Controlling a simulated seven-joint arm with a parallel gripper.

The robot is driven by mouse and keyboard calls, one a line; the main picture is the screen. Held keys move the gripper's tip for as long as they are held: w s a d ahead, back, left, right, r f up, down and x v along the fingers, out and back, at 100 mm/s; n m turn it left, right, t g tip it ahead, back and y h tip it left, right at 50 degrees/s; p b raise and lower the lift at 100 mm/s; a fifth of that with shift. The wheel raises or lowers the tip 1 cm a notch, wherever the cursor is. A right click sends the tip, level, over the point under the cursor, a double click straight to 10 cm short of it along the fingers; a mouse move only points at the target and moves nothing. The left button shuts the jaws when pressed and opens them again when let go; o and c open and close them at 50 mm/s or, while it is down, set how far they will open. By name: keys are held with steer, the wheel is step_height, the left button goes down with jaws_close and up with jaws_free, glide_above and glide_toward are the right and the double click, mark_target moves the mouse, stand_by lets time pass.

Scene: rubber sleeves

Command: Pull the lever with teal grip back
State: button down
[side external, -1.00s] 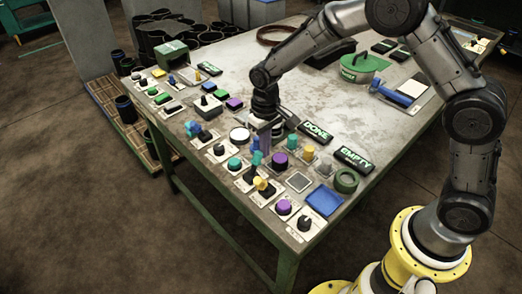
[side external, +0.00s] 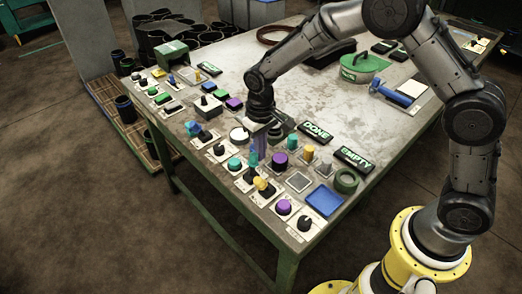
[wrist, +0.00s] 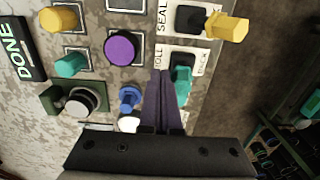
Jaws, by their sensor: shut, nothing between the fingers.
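The lever with the teal grip (wrist: 182,82) stands on a black base on a white labelled plate in the wrist view. In the side view its teal grip (side external: 253,159) is partly hidden by my fingers. My gripper (wrist: 160,74) is shut and empty, with its purple-grey fingers pointing down just beside the teal grip, on its left in the wrist view. They look very close to it or touching; I cannot tell which. In the side view my gripper (side external: 260,152) is low over the near edge row of controls.
A yellow-grip lever (wrist: 228,27) stands beside the teal one. The DONE sign (side external: 315,133) lies behind. The table's middle (side external: 225,70) is mostly clear.

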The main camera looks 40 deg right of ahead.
steer(key=shift+a, duration=1.3)
steer(key=shift+d, duration=0.15)
stand_by(0.5)
steer(key=shift+d, duration=0.5)
steer(key=shift+r, duration=4.05)
